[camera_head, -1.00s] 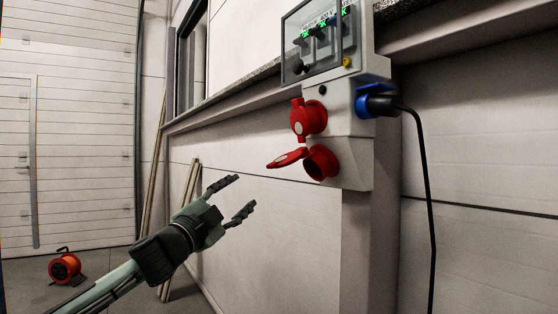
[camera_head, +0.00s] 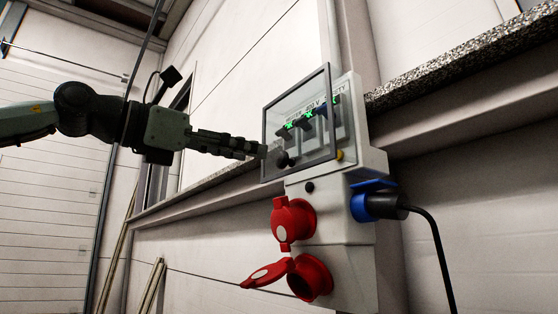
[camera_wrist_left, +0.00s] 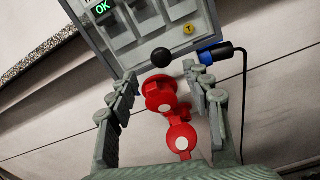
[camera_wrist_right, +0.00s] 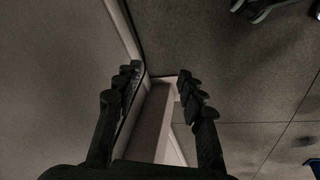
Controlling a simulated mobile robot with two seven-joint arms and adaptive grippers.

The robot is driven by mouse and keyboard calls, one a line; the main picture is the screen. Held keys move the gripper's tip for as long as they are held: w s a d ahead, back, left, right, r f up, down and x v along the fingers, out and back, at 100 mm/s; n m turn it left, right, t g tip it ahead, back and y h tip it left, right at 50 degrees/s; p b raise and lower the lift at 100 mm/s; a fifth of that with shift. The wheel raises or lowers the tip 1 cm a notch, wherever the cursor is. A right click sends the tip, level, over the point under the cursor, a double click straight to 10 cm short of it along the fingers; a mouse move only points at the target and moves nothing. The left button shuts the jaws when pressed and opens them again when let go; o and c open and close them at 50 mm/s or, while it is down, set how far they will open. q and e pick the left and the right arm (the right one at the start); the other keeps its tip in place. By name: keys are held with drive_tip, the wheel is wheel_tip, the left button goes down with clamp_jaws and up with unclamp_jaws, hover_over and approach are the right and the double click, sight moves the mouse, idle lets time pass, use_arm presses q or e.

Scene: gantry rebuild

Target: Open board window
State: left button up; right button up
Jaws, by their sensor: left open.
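The board window (camera_head: 298,108) is a clear pane in a dark frame on the upper part of the grey power board (camera_head: 350,238). It lies in front of switches with green lights; I cannot tell if it is fully shut. A round black knob (camera_head: 283,160) sits at its lower part. My left gripper (camera_head: 262,150) is open, fingertips beside the knob at the window's left edge. In the left wrist view, the knob (camera_wrist_left: 161,57) shows just beyond and between the open fingers, apparently not gripped. My right gripper (camera_wrist_right: 158,82) is open and empty, low near a wall.
Below the window are two red sockets (camera_head: 294,222), the lower with its lid (camera_head: 267,273) open. A blue plug (camera_head: 372,203) with a black cable sticks out at the right. A stone ledge (camera_head: 465,68) runs behind the board.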

sight(279, 159)
use_arm(q)
drive_tip(key=p+x, duration=0.1)
drive_tip(key=x, duration=0.4)
drive_tip(key=shift+w+d+r, duration=0.1)
drive_tip(key=shift+d, duration=0.2)
drive_tip(key=shift+w+d+p, duration=0.3)
drive_tip(key=shift+w+d, duration=0.1)
drive_tip(key=shift+d, duration=0.15)
use_arm(e)
drive_tip(key=shift+s+f, duration=0.2)
drive_tip(key=shift+f, duration=0.85)
drive_tip(key=shift+s+f, duration=0.2)
drive_tip(key=shift+f, duration=0.8)
use_arm(q)
clamp_jaws()
